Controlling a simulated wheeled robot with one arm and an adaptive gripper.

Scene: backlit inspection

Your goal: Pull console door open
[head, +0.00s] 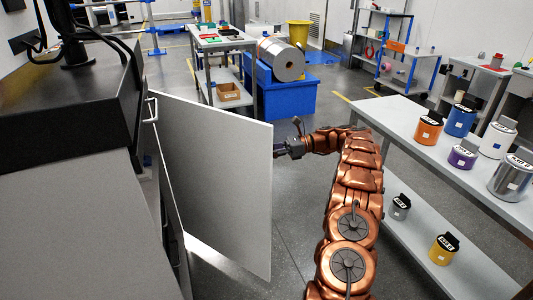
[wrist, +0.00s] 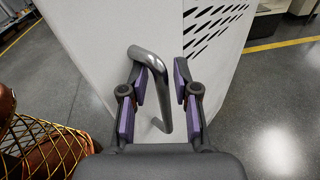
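The console door (head: 222,170) is a flat white panel standing swung out at an angle from the console (head: 80,200) at the left. Its bent metal handle (wrist: 151,62) shows in the wrist view, on the door's grey-white outer face (wrist: 95,40). My gripper (head: 280,150) is at the door's free edge side in the head view, partly hidden behind the door. In the wrist view my gripper's purple-padded fingers (wrist: 160,88) are apart, with the handle bar passing between them. Gaps show beside the bar, so the fingers do not look closed on it.
A shelf table (head: 410,125) with several labelled cans stands right of my arm. A blue box (head: 285,95) bearing a metal roll and a bench (head: 222,44) stand behind the door. Grey floor is clear between the door and the shelf table.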

